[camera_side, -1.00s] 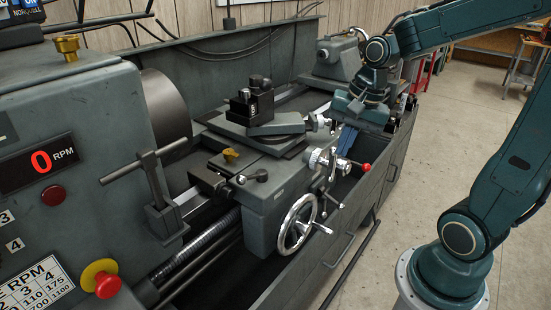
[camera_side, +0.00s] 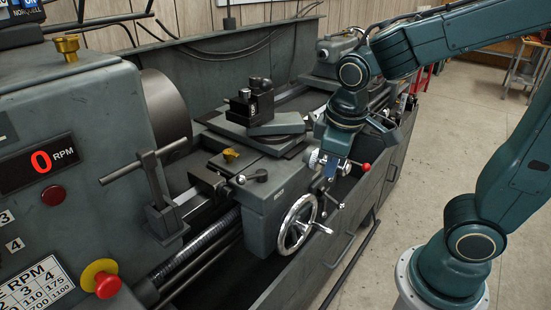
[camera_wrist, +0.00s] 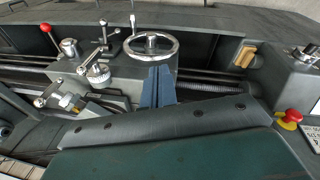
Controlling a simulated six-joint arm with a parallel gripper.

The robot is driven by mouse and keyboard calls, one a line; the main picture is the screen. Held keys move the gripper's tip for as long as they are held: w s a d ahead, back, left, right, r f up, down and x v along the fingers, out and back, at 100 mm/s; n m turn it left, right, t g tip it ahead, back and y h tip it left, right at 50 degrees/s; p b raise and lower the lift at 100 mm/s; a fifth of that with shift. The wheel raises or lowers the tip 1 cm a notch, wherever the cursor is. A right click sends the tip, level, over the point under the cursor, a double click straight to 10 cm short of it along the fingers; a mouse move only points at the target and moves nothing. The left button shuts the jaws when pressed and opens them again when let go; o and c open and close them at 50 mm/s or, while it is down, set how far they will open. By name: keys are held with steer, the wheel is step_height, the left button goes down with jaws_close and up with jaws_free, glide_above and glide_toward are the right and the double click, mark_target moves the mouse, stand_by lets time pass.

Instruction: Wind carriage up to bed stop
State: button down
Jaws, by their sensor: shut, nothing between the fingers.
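The grey carriage (camera_side: 270,205) sits mid-bed, with a chrome handwheel (camera_side: 298,226) on its front. The handwheel also shows at top centre in the wrist view (camera_wrist: 150,43), its handle standing at the rim. My gripper (camera_side: 328,188) points down just right of and above the wheel, beside the apron. In the wrist view its blue fingers (camera_wrist: 157,86) are together and empty, pointing at the wheel's lower rim. I cannot tell whether they touch it. A dark block (camera_side: 166,222) on the bed left of the carriage may be the bed stop; a gap of bed lies between them.
A T-shaped handle (camera_side: 146,158) stands above that block. A red-knobbed lever (camera_side: 364,167) and a graduated dial (camera_side: 313,159) are close to my gripper. The headstock (camera_side: 90,130) is at left, its display reading 0. The tailstock (camera_side: 335,55) is at the far right end.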

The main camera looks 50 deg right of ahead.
steer(key=w+a+f+n+g+h, duration=0.1)
steer(key=w+a+f+n+h, duration=0.15)
steer(key=f+n+h, duration=0.65)
steer(key=w+a+f+n+g, duration=0.2)
steer(key=a+f+n, duration=0.1)
steer(key=f, duration=1.3)
steer(key=s+d+f+n+t+h, duration=0.2)
steer(key=s+f+n+t+h, duration=0.1)
steer(key=f+n, duration=0.3)
step_height(320, 180, down, 2)
steer(key=shift+f+t+h, duration=0.15)
steer(key=shift+t+h, duration=0.15)
steer(key=shift+h, duration=0.2)
steer(key=shift+s+d, duration=0.1)
steer(key=shift+d, duration=0.05)
steer(key=r+x, duration=0.2)
steer(key=x, duration=1)
steer(key=shift+w+d+r, duration=0.25)
steer(key=shift+d, duration=0.4)
